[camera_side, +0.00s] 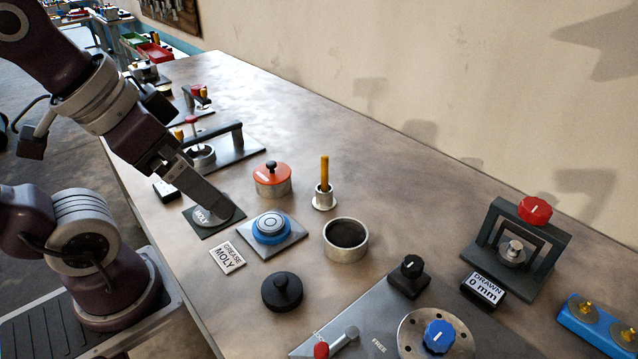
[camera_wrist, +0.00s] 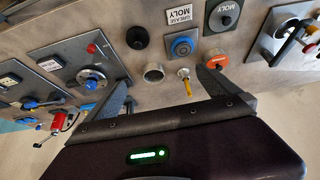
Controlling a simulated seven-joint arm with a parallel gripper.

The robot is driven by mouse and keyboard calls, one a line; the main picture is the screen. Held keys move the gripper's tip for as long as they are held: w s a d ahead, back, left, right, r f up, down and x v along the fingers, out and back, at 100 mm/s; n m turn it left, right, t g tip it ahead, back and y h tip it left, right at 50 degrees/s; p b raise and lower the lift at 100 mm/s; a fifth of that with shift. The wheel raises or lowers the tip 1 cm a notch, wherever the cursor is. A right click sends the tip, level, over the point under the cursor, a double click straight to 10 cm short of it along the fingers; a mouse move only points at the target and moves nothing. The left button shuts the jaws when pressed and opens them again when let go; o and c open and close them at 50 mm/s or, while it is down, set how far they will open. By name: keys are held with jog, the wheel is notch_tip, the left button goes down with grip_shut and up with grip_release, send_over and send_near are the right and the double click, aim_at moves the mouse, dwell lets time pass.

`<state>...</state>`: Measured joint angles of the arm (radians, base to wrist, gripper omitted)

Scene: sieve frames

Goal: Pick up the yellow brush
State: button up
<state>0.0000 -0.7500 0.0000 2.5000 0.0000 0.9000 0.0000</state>
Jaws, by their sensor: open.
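The yellow brush (camera_side: 325,171) stands upright in a small metal cup (camera_side: 323,200) on the bench, handle up. In the wrist view the brush (camera_wrist: 188,88) and its cup (camera_wrist: 183,73) show between the fingers, nearer the right finger. My gripper (camera_side: 212,202) is to the left of the brush in the side view, apart from it, in front of the dark MOLY plate. In the wrist view my gripper (camera_wrist: 164,88) has its fingers spread wide with nothing held. The brush's lower end is hidden in the cup.
Near the brush are an orange-lidded tin (camera_side: 272,182), an open metal pot (camera_side: 346,240) and a blue round part (camera_side: 271,227) on a plate. A black knobbed lid (camera_side: 282,291) lies in front. A red-knobbed frame (camera_side: 520,235) stands right. Bench behind the brush is clear to the wall.

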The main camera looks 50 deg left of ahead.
jog(key=shift+c, duration=0.2)
dwell(0.3)
jog(key=c, duration=1.3)
jog(key=m+g+h, duration=0.1)
jog(key=m+g, duration=0.5)
jog(key=m, duration=1.2)
send_over(327, 185)
jog(key=a, duration=0.2)
notch_tip(327, 185, down, 10)
jog(key=f, duration=0.2)
jog(key=d+f, duration=0.1)
jog(key=f, duration=0.3)
jog(key=shift+d+f, duration=0.25)
